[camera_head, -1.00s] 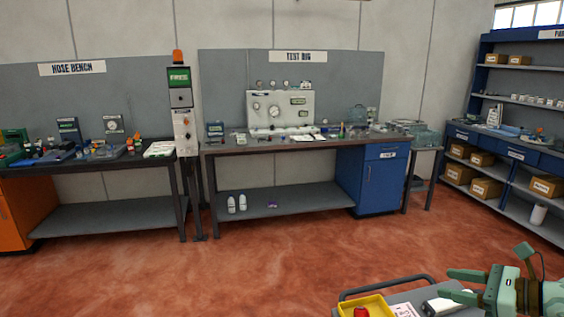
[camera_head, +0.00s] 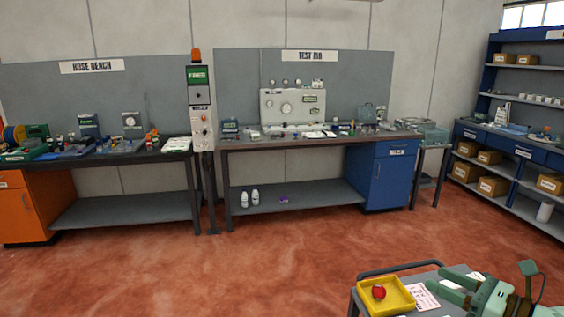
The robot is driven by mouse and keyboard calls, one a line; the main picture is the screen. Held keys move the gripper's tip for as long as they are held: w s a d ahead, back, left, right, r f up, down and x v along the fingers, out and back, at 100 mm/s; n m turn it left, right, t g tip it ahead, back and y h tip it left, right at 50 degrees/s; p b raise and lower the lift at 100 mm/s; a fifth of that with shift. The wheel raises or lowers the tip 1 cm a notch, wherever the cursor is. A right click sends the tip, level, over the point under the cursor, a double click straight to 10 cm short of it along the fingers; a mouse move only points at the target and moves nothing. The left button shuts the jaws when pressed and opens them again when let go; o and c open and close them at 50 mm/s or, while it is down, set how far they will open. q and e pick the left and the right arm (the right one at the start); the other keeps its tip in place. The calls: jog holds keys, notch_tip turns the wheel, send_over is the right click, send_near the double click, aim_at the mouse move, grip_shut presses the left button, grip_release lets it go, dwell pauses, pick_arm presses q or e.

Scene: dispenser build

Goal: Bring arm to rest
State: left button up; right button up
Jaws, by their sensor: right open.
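My right gripper (camera_head: 452,288) shows at the bottom right, over the grey cart (camera_head: 402,275). Its two green fingers point left and stand apart, with nothing seen between them. A yellow tray (camera_head: 401,304) with a red round item (camera_head: 378,292) in it is on the cart, left of the fingers. A printed white sheet (camera_head: 426,297) lies between the tray and the fingers. My left gripper is not in view.
The test rig bench (camera_head: 300,145) stands ahead, with a blue cabinet (camera_head: 386,182) under its right end. The hose bench (camera_head: 120,158) is at the left, a signal post (camera_head: 201,105) between them. Blue shelves (camera_head: 515,145) stand at the right. The red floor (camera_head: 200,265) is clear.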

jog(key=s+a+f+m+g+h, duration=0.25)
jog(key=s+f+m+h, duration=0.65)
jog(key=m, duration=0.8)
jog(key=s+a+f+m+g+h, duration=0.2)
jog(key=s+f+m+g+h, duration=0.3)
jog(key=s+m, duration=0.95)
jog(key=s+a+f+m+g+y+b, duration=0.1)
jog(key=s+a+f+b, duration=0.1)
jog(key=f, duration=1.1)
jog(key=s+a+f+m+g+y+b, duration=0.1)
jog(key=s+a+f+b, duration=0.1)
jog(key=f, duration=1)
jog(key=s+a+f+m+g+y+b, duration=0.1)
jog(key=a+f+m+b, duration=0.1)
jog(key=f, duration=1.1)
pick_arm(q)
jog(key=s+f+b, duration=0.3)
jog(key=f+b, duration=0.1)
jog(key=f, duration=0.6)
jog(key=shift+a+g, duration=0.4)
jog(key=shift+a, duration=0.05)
pick_arm(e)
jog(key=s+f+m+g+y, duration=0.1)
jog(key=s+f+m+g, duration=0.1)
jog(key=s+f, duration=1.3)
jog(key=s+g, duration=0.1)
jog(key=s, duration=0.3)
jog(key=shift+d+f, duration=0.3)
jog(key=shift+d, duration=0.05)
